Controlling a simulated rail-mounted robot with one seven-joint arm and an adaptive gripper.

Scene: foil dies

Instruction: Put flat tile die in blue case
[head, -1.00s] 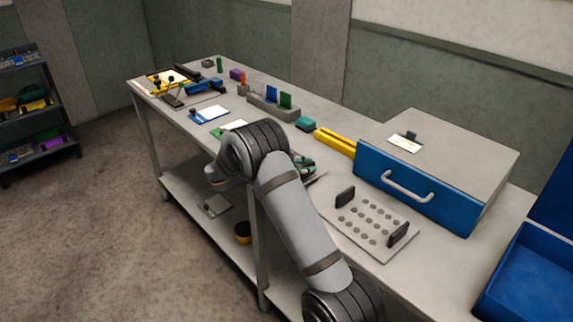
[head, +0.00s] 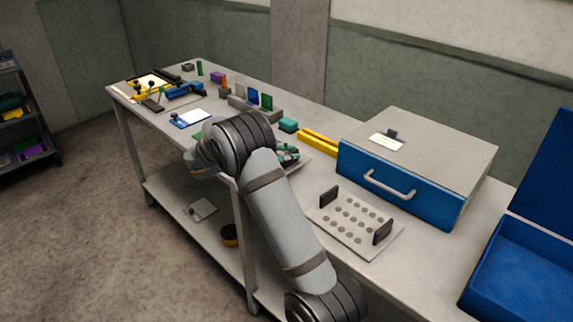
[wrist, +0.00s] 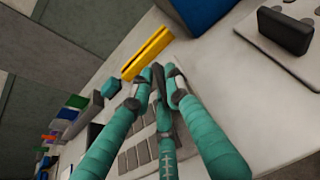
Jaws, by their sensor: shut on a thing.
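My gripper (wrist: 154,90) has teal fingers with dark grey tips, and they close on a small dark flat piece, seemingly the flat tile die (wrist: 158,76). The fingertips hide much of it. Beneath the fingers in the wrist view is a tray with rows of grey tiles (wrist: 136,152). In the head view my arm hides most of the gripper, and only some teal (head: 288,153) shows beside the arm. The open blue case (head: 522,275) stands at the right end of the bench, lid up, well apart from my gripper.
A grey box with a blue, handled front (head: 400,185) and a holed plate with two black uprights (head: 355,222) lie between my gripper and the case. A yellow bar (head: 320,141) and a teal block (head: 288,125) lie behind. Several coloured plates stand farther left.

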